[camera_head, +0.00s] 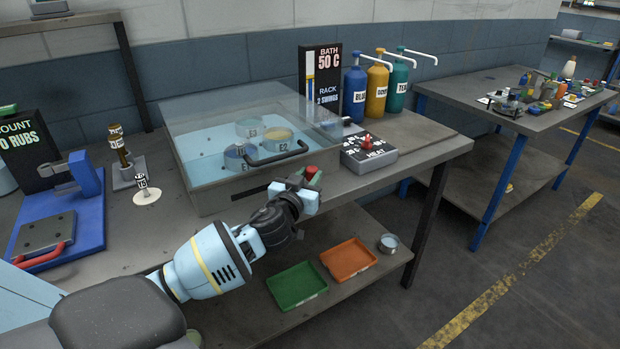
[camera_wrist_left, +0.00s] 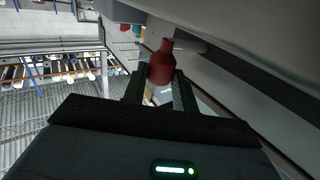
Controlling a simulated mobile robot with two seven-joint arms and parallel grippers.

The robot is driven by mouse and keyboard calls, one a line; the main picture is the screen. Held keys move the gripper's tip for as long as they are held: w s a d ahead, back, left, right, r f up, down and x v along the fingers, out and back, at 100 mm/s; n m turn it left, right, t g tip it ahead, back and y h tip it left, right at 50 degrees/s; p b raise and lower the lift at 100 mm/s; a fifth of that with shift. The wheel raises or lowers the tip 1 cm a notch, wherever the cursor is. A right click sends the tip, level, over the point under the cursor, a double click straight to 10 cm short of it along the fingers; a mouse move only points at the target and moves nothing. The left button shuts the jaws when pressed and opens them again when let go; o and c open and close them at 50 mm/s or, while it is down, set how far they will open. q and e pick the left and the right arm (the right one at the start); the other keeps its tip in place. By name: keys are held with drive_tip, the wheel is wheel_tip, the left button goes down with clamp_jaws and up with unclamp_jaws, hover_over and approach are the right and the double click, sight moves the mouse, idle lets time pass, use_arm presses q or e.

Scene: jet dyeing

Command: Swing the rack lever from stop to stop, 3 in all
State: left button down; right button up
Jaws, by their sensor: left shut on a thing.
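The bath (camera_head: 205,186) is a grey tank with a clear lid and pale blue liquid, standing on the bench. Several labelled round pots, one of them E2 (camera_head: 275,142), sit inside it. The rack lever has a red knob (camera_head: 311,171) at the bath's front right side. My left gripper (camera_head: 308,188) is at this knob, in front of the bath. In the left wrist view the red knob (camera_wrist_left: 161,66) lies between the two dark fingers, which are shut on it. A grey rod runs from the knob toward the bath wall. My right gripper is not in view.
A sign (camera_head: 321,75) reads BATH 50 C, RACK 3 SWINGS. Blue, yellow and teal pump bottles (camera_head: 377,88) stand behind a HEAT switch box (camera_head: 368,152). Green (camera_head: 296,286) and orange (camera_head: 348,259) trays lie on the lower shelf. A blue fixture (camera_head: 62,225) is at left.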

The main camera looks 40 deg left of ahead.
use_arm(q)
drive_tip(key=s+h, duration=0.1)
drive_tip(key=s, duration=0.1)
drive_tip(key=s+a+m+h, duration=0.1)
drive_tip(key=s, duration=0.1)
drive_tip(key=shift+s+a+f+m, duration=0.1)
drive_tip(key=shift+m, duration=0.2)
drive_tip(key=shift+s+a+m+t+h+p, duration=0.15)
drive_tip(key=shift+s+a+m+h, duration=0.15)
drive_tip(key=shift+s+h, duration=0.25)
drive_tip(key=shift+s+a+m+t+h+p, duration=0.1)
drive_tip(key=shift+s+a+m+h+p, duration=0.15)
drive_tip(key=shift+s+h, duration=0.3)
drive_tip(key=shift+s+a+m+t+h+p, duration=0.1)
drive_tip(key=shift+s+a+m+h, duration=0.1)
drive_tip(key=shift+s+m+h, duration=0.35)
drive_tip(key=shift+s, duration=0.15)
drive_tip(key=c, duration=1.1)
unclamp_jaws()
drive_tip(key=shift+s+a, duration=0.15)
drive_tip(key=shift+s, duration=3.75)
